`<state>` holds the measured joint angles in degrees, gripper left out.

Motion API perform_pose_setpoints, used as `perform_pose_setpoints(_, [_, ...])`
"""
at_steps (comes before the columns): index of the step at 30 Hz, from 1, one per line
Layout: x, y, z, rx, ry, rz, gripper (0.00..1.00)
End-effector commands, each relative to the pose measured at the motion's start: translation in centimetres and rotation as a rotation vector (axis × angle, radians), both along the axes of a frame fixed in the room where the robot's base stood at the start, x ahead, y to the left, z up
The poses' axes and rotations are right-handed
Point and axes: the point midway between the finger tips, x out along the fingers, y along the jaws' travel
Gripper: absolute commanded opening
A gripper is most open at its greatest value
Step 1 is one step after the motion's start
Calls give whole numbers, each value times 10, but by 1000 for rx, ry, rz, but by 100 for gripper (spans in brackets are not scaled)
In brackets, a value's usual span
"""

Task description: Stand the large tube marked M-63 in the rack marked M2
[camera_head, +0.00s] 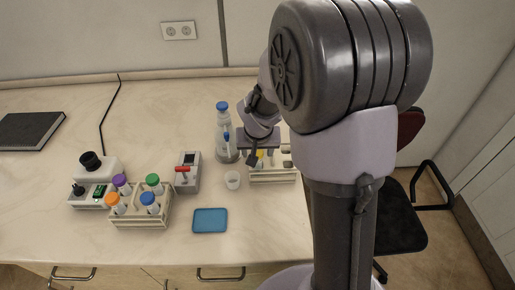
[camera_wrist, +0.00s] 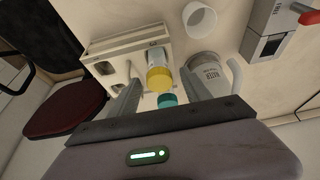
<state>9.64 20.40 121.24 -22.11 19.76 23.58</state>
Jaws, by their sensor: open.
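My gripper (camera_wrist: 165,92) is open, its two fingers on either side of a yellow-capped tube (camera_wrist: 158,76) and a teal cap (camera_wrist: 167,101). I cannot tell whether either finger touches them. The yellow-capped tube is at a pale rack (camera_wrist: 122,45) with open holes, which in the head view (camera_head: 273,178) is partly hidden by my arm. Another pale rack (camera_head: 140,217) stands on the left, holding tubes with purple (camera_head: 120,181), green (camera_head: 153,180), orange (camera_head: 112,199) and blue (camera_head: 148,198) caps. No M-63 or M2 mark is readable.
A blue-capped bottle (camera_head: 222,135) stands behind my gripper. A white cup (camera_head: 232,180), a blue pad (camera_head: 210,220), a red-levered device (camera_head: 187,174) and a black-knobbed device (camera_head: 93,180) are on the bench. A labelled jug (camera_wrist: 208,70) is beside the right finger. The left front bench is clear.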

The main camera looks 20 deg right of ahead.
Motion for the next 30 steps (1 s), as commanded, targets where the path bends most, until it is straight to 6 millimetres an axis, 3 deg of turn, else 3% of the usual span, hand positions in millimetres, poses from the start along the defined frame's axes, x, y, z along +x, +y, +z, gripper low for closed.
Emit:
perform_pose_setpoints(5, [-7, 3, 24, -1, -3, 1, 56])
perform_pose_setpoints(18, [-48, 20, 132, -1, -4, 0, 56])
perform_pose_setpoints(24, [-59, 25, 157, 0, -2, 0, 56])
perform_pose_setpoints(30, [-64, 28, 161, 3, -3, 1, 56])
